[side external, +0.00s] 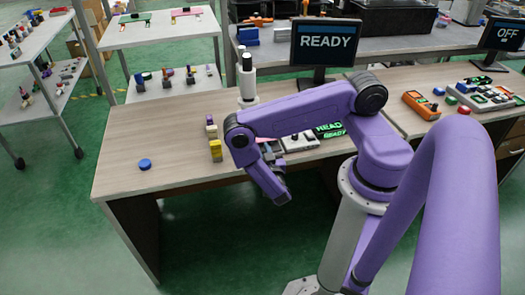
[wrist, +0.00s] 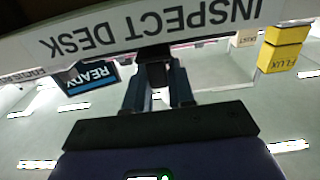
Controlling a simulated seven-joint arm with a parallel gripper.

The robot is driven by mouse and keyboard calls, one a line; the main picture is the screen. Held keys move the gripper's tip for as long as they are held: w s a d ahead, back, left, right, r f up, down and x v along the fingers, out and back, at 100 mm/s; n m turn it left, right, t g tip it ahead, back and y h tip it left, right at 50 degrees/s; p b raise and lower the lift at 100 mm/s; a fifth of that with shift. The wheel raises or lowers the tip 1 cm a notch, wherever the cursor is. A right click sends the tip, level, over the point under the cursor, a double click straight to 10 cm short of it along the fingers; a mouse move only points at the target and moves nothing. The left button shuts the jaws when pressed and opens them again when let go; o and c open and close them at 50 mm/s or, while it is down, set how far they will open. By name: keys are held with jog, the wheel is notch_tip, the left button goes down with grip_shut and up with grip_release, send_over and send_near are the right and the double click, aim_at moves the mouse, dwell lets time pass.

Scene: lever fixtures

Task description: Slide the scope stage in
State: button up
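The white scope column with a dark top (side external: 247,80) stands upright at the back of the wooden desk, left of the READY monitor. I cannot make out its stage; my arm covers the area in front of it. My gripper (side external: 277,192) points down near the desk's front edge in the side view. In the wrist view my gripper's two fingers (wrist: 160,90) are apart. A dark block (wrist: 155,52) shows between and beyond them, under the white INSPECT DESK strip (wrist: 160,32); I cannot tell what it is or whether the fingers touch it.
A blue disc (side external: 145,164) lies at left. The desk's left part (side external: 150,125) is mostly clear.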

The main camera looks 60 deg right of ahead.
grip_shut()
jog(key=shift+x, duration=3.8)
jog(key=o, duration=0.7)
grip_release()
jog(key=v, duration=1.7)
jog(key=shift+s+a, duration=0.15)
jog(key=shift+a, duration=0.05)
